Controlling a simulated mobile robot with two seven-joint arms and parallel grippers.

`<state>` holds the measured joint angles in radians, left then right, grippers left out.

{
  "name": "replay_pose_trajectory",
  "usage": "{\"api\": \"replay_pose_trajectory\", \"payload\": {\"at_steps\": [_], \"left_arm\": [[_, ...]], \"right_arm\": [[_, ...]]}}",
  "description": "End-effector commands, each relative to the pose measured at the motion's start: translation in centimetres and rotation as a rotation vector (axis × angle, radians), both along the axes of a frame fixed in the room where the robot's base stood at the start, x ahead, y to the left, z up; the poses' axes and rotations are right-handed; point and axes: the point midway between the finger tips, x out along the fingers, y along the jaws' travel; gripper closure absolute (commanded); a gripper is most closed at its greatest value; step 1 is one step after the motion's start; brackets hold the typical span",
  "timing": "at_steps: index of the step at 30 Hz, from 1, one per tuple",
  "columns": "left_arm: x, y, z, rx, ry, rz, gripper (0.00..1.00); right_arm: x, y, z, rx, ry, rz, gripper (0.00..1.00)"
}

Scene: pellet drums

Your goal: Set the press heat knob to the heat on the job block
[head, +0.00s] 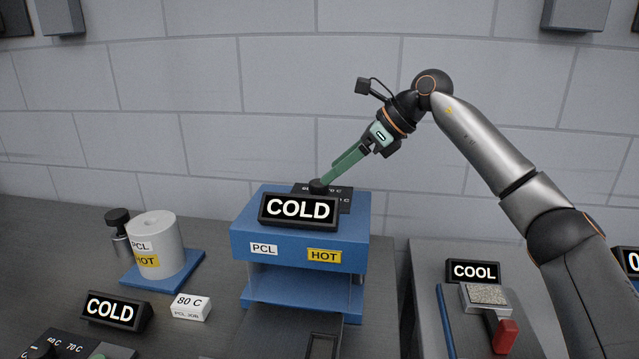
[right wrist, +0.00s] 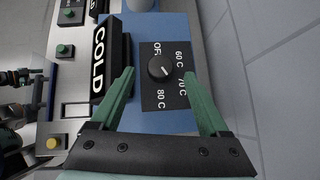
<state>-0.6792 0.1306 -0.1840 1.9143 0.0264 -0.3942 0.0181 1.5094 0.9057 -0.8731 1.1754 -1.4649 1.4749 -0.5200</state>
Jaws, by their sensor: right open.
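The blue press (head: 300,245) stands in the middle of the table, with PCL and HOT labels on its front. Its round black heat knob (right wrist: 160,67) sits on a dark dial plate marked OFF, 60 C, 70 C and 80 C. A light mark on the knob points to the lower right, roughly toward 70 C. My right gripper (right wrist: 159,73) is open at the knob, one green finger on each side; I cannot tell if either touches. The white job block (head: 190,307) reads 80 C and PCL JOB. My left gripper is not in view.
A COLD sign (head: 298,210) stands on the press in front of the dial. A white drum (head: 155,245) on a blue base and another COLD sign (head: 115,310) are at left. A side table at right holds a COOL sign (head: 473,271) and a red-handled tool (head: 503,335).

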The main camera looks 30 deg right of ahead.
Motion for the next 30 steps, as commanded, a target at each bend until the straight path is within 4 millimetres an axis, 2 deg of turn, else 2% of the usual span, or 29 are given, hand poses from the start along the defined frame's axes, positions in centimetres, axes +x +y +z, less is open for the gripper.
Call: {"api": "replay_pose_trajectory", "payload": {"at_steps": [3, 9, 21, 23, 30], "left_arm": [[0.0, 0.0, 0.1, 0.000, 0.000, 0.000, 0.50], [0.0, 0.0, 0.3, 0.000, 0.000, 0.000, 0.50], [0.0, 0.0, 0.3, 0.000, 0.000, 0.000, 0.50], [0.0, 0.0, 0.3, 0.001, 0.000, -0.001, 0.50], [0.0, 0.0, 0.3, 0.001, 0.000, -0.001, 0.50]], "right_arm": [[1.2, 1.2, -1.7, 0.000, 0.002, 0.000, 0.21], [2.5, 2.5, -3.5, 0.001, 0.001, -0.001, 0.21], [3.0, 2.9, -4.2, 0.001, 0.000, -0.002, 0.21], [3.0, 2.9, -4.2, 0.001, 0.000, -0.002, 0.26], [2.9, 2.9, -4.2, 0.001, 0.000, -0.002, 0.53]]}}
